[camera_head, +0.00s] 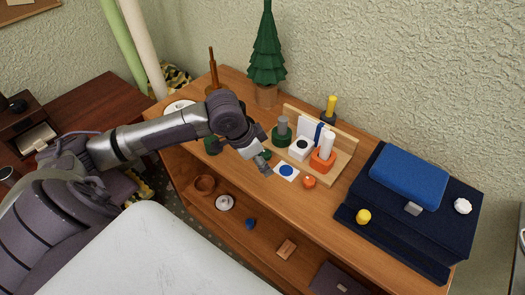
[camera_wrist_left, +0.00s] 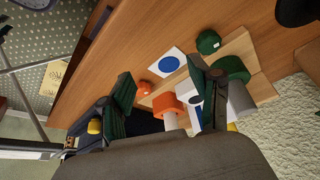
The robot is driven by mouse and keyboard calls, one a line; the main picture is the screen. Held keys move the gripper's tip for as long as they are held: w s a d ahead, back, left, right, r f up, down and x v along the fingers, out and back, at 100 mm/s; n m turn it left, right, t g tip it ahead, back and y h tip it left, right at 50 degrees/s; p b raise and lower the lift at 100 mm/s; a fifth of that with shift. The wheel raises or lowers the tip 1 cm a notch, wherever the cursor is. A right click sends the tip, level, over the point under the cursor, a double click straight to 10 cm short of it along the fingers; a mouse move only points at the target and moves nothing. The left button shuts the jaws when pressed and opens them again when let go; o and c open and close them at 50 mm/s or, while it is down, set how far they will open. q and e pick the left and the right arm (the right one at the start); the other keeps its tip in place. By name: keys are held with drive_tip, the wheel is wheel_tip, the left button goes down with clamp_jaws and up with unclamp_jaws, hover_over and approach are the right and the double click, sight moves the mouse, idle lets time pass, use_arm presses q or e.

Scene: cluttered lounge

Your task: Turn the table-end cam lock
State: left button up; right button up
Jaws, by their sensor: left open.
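A wooden board (camera_head: 337,170) on the long table carries a green base with a grey cylinder (camera_head: 282,131), a white block with a dark round spot (camera_head: 300,148) and an orange block with a white cylinder (camera_head: 322,160). I cannot tell which part is the table-end cam lock. A small orange knob-like piece (camera_head: 309,182) and a green one (camera_wrist_left: 208,42) are near the board's front. A white card with a blue disc (camera_head: 287,172) lies between them. My left gripper (camera_head: 264,164) is open and empty above the card's left side; its fingers (camera_wrist_left: 165,98) partly hide the board in the wrist view.
A small green tree (camera_head: 267,50) in a pot stands behind the gripper. A lower shelf (camera_head: 265,238) holds small objects. A pale surface (camera_head: 160,255) is in front.

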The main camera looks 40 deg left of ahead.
use_arm(q)
drive_tip(key=n, duration=0.2)
approach(264, 154)
drive_tip(key=shift+m, duration=0.3)
drive_tip(key=x, duration=0.9)
drive_tip(key=shift+a, duration=0.1)
drive_tip(key=shift+r+p, duration=0.1)
drive_tip(key=shift+p, duration=0.3)
drive_tip(key=c, duration=1.1)
